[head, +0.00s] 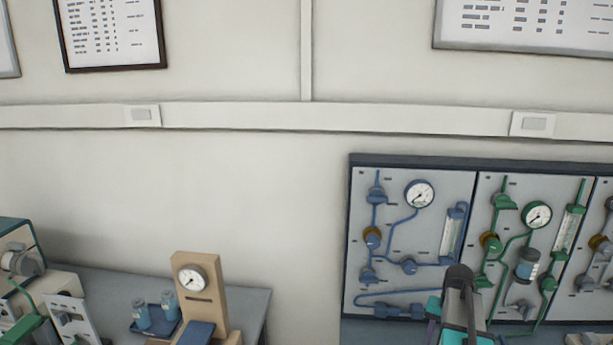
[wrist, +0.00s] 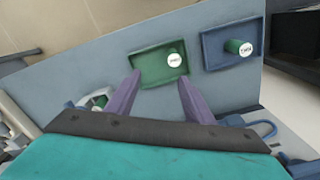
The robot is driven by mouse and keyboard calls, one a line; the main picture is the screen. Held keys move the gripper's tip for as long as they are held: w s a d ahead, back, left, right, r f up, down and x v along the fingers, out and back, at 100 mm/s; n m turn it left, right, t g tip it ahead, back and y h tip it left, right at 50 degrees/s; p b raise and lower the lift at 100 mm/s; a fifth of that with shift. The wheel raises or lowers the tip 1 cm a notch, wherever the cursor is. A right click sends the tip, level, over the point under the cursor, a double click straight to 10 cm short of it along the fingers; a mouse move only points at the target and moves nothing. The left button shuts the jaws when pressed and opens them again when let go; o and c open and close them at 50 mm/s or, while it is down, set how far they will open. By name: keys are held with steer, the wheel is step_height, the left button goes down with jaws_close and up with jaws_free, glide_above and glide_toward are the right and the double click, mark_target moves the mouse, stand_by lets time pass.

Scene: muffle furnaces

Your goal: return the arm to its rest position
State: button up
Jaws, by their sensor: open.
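My gripper (wrist: 159,82) shows in the wrist view with its two purple fingers spread apart and nothing between them. In the head view part of my arm, dark and teal, shows at the lower right in front of the panel, and its lower end is cut off by the frame. Beyond the fingertips in the wrist view is a green tray (wrist: 150,73) with a green, white-capped vial (wrist: 174,58) in it. How far the fingers are from the tray is hard to tell.
A blue tray (wrist: 216,53) with another vial (wrist: 239,46) is beside the green one. In the head view, a wall panel (head: 412,240) with gauges and pipes stands behind my arm. A tan gauge stand (head: 207,290) is on the left bench (head: 248,300).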

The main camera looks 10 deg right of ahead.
steer(key=a+f+n, duration=0.3)
steer(key=a+f, duration=0.2)
steer(key=a, duration=0.7)
steer(key=a+f+n, duration=0.3)
steer(key=a+f, duration=0.2)
steer(key=a, duration=0.7)
steer(key=a+f+n, duration=0.3)
steer(key=a+f, duration=0.1)
steer(key=a, duration=0.8)
steer(key=s+f+g+b, duration=0.6)
steer(key=s+f+b, duration=0.4)
steer(key=s+f, duration=1.7)
steer(key=shift+a+f, duration=0.35)
steer(key=shift+f, duration=0.4)
steer(key=c, duration=0.4)
steer(key=shift+d, duration=0.1)
